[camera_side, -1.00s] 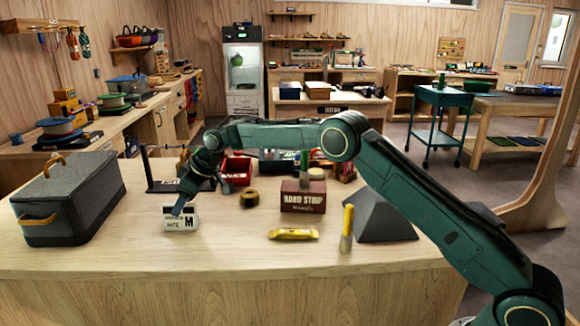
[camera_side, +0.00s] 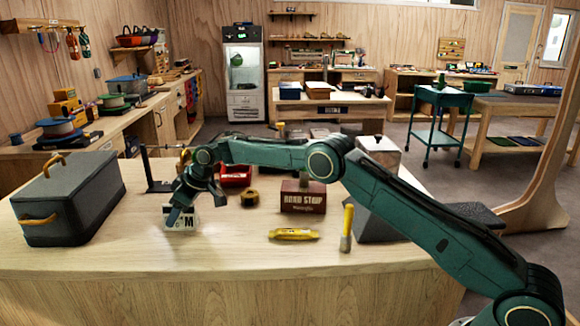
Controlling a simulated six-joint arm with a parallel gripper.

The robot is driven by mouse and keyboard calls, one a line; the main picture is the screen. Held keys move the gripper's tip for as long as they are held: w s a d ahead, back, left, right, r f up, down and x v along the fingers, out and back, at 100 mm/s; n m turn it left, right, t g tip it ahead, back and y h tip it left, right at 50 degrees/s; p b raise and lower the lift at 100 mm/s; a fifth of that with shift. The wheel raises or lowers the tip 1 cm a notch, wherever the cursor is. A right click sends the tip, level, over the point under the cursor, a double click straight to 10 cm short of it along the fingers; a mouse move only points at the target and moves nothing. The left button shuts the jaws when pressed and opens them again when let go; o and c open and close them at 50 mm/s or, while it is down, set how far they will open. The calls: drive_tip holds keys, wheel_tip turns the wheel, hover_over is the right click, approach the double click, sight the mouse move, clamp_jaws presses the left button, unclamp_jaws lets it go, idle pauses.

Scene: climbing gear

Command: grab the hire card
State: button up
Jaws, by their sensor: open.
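The hire card (camera_side: 186,224) is a small white card with dark lettering, including a large "M", on the left part of the wooden workbench. My gripper (camera_side: 175,217) is in front of the card in this view, pointing down, and hides its left and upper parts. The jaws are open. I cannot tell from this view whether the fingers touch the card or straddle it.
A large grey box (camera_side: 70,197) with yellow handles stands to the left. A black stand (camera_side: 160,186) and a red bin (camera_side: 236,177) are behind. Tape (camera_side: 250,197), a brown box (camera_side: 303,197) and a yellow tool (camera_side: 293,234) lie right. The front bench strip is clear.

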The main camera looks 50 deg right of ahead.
drive_tip(key=shift+c, duration=0.4)
drive_tip(key=c, duration=1)
drive_tip(key=shift+o, duration=0.2)
drive_tip(key=shift+r, duration=0.15)
drive_tip(key=shift+r, duration=4.85)
